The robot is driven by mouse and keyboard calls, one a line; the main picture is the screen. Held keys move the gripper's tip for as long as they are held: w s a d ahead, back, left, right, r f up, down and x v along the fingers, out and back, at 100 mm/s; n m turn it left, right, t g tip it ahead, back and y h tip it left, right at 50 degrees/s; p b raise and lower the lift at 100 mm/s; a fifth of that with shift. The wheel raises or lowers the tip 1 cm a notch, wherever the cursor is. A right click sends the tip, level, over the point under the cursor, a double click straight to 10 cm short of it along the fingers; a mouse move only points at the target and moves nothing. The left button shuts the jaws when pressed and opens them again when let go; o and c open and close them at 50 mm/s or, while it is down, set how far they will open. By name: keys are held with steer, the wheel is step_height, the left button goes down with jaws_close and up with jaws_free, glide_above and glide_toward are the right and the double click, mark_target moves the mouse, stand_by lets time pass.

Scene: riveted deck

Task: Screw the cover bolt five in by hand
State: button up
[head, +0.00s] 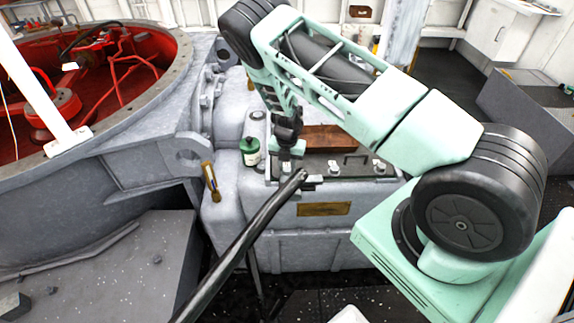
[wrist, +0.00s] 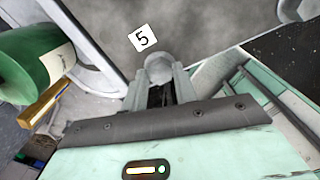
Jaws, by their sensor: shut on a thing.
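My gripper (wrist: 160,88) points down at a pale grey surface and is shut on a round grey bolt head, the cover bolt five (wrist: 158,68). A white tag with the number 5 (wrist: 143,38) lies just beside it. In the head view my gripper (head: 286,168) is at the left end of the dark cover plate (head: 324,168) on the grey housing. The bolt is too small and hidden there to make out. I cannot tell how deep its shank sits.
A green can (head: 250,151) stands close left of my gripper; it also looms in the wrist view (wrist: 30,62). A brass-handled tool (head: 209,175) is left of the housing. A dark bar (head: 245,240) crosses the foreground. A red-lined round opening (head: 150,50) is at left.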

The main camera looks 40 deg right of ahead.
mark_target(287, 169)
steer(key=shift+w+r, duration=0.15)
steer(key=shift+w, duration=0.05)
steer(key=o, duration=1)
steer(key=shift+s, duration=0.1)
step_height(287, 169, up, 17)
steer(key=shift+r+b, duration=0.15)
steer(key=shift+b, duration=0.25)
